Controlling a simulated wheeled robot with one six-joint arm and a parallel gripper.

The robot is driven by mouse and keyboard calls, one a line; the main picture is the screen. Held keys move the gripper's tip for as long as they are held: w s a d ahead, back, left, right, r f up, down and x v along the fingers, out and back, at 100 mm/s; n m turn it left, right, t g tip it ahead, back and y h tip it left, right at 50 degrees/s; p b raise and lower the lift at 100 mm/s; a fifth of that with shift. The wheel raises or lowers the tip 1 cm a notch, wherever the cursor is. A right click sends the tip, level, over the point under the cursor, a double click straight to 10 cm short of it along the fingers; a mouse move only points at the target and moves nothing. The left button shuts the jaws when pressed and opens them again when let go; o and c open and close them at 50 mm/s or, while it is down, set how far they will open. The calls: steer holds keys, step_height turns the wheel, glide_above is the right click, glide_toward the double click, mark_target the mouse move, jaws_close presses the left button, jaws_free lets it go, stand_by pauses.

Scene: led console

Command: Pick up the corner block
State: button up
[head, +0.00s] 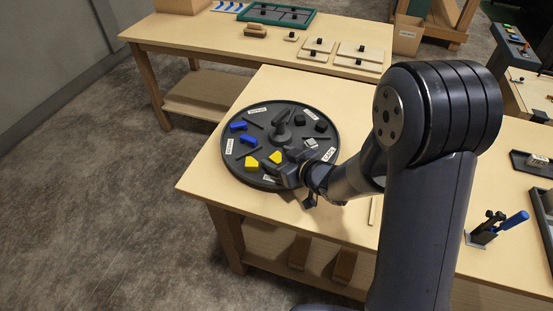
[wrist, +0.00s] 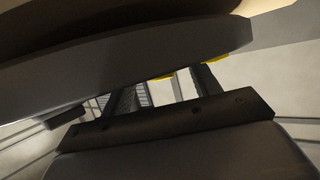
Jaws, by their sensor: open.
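A round dark turntable tray (head: 234,158) with dividers and small white labels lies on the near table. It holds blue blocks (head: 243,132), yellow blocks (head: 264,161), dark blocks (head: 315,128) and a light grey piece (head: 310,143). I cannot tell which is the corner block; most labels are too small to read. A dark shape hides most of that view, and no block is clearly held.
The tray's raised centre knob (head: 282,130) stands behind my gripper. The bare table (head: 218,180) is clear to the tray's left. A back table (head: 210,43) carries flat wooden boards and a green tray (head: 277,15). A blue-handled tool (head: 512,222) stands at right.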

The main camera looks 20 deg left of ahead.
steer(key=shift+c, duration=0.3)
steer(key=c, duration=1)
